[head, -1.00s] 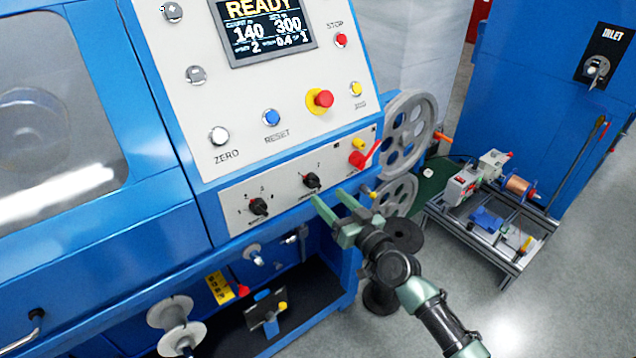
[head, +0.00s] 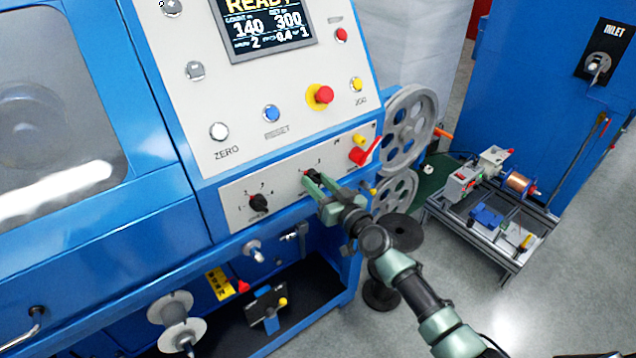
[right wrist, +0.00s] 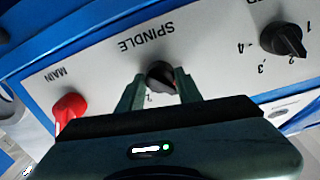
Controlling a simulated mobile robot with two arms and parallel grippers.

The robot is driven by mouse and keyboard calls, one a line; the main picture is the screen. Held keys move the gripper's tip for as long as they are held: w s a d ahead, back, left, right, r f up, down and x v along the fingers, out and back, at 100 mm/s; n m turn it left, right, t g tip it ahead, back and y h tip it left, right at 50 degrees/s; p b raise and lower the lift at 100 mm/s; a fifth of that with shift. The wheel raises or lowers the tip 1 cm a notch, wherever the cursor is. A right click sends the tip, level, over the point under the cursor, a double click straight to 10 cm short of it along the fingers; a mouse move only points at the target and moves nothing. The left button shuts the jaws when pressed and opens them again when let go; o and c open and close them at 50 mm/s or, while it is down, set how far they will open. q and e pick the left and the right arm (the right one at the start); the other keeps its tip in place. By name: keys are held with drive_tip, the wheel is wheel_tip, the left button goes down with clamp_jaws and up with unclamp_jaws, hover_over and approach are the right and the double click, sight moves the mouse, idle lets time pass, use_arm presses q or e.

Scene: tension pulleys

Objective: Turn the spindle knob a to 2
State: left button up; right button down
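The spindle knob (right wrist: 160,72) is a small black knob under the word SPINDLE on the white panel. In the head view the right gripper's fingers mostly cover it. My right gripper (right wrist: 158,88) has one finger on each side of the knob, with a small gap visible at least on the left side. It looks open around the knob. In the head view my right gripper (head: 314,182) reaches the lower panel from the lower right. My left gripper is not in view.
A second black knob (head: 258,203) with numbers 1 to 4 sits left on the same panel. A red main switch (head: 360,156) is to the right. Above are the red stop button (head: 319,96) and the READY display (head: 264,25). Grey pulleys (head: 408,132) stand at the right.

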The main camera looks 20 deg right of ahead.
drive_tip(key=shift+m, duration=0.3)
drive_tip(key=m, duration=0.3)
drive_tip(key=shift+r+p, duration=0.1)
drive_tip(key=shift+p, duration=0.25)
drive_tip(key=m, duration=0.4)
drive_tip(key=shift+d+m+g, duration=0.1)
drive_tip(key=shift+m+g, duration=0.3)
drive_tip(key=m, duration=0.4)
drive_tip(key=shift+p, duration=0.35)
drive_tip(key=m, duration=0.4)
drive_tip(key=shift+m+y, duration=0.4)
drive_tip(key=shift+d, duration=0.1)
drive_tip(key=c, duration=1)
unclamp_jaws()
drive_tip(key=shift+o, duration=0.2)
